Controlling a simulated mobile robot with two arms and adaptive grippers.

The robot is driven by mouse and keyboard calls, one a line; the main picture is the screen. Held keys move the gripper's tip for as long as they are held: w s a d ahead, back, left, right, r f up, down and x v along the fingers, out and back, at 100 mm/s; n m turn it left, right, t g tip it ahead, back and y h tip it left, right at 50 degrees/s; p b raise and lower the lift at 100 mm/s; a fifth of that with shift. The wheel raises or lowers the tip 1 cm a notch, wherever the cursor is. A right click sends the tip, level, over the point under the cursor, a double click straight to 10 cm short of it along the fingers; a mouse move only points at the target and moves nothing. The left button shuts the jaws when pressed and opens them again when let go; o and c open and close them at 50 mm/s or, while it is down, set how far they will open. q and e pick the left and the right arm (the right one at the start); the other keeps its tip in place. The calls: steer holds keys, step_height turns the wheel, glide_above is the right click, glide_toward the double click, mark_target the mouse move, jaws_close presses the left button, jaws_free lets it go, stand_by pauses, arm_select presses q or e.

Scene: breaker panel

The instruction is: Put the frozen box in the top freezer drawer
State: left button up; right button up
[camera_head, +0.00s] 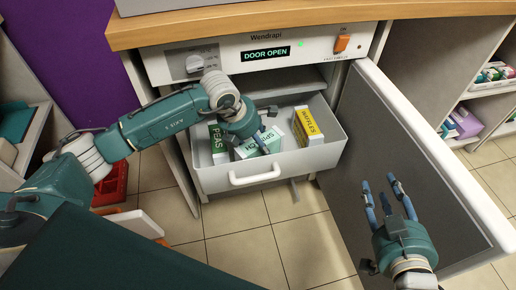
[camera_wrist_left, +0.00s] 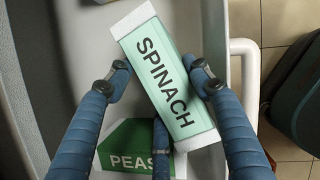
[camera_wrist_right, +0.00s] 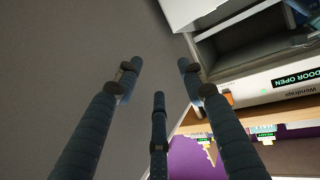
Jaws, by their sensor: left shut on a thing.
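The white freezer drawer (camera_head: 310,160) is pulled out under the counter. My left gripper (camera_head: 264,134) reaches down into it and is shut on the green and white SPINACH box (camera_head: 258,146), which lies tilted between the fingers in the left wrist view (camera_wrist_left: 170,85). A green PEAS box (camera_head: 217,142) is at the drawer's left and shows partly under the spinach box in the left wrist view (camera_wrist_left: 125,148). A yellow and white WAFFLES box (camera_head: 306,127) stands at the right. My right gripper (camera_head: 390,188) is open and empty, in front of the open door.
The freezer door (camera_head: 405,160) hangs open at the right. A display reading DOOR OPEN (camera_head: 265,53), a knob and an orange switch (camera_head: 342,43) sit on the panel above. A red crate (camera_head: 112,185) is on the floor at the left. Tiled floor is clear before the drawer.

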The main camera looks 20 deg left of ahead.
arm_select(q)
step_height(320, 180, down, 2)
steer(key=shift+f, duration=0.15)
arm_select(e)
steer(key=r, duration=0.1)
steer(key=r+t, duration=0.1)
steer(key=w+r, duration=0.1)
steer(key=shift+w+a+r+t+y, duration=0.1)
steer(key=shift+a+r+t+y, duration=0.05)
steer(key=shift+a+t+y, duration=0.2)
steer(key=shift+r, duration=0.15)
arm_select(q)
steer(key=o, duration=1.3)
steer(key=shift+f, duration=0.15)
arm_select(e)
steer(key=shift+r, duration=0.1)
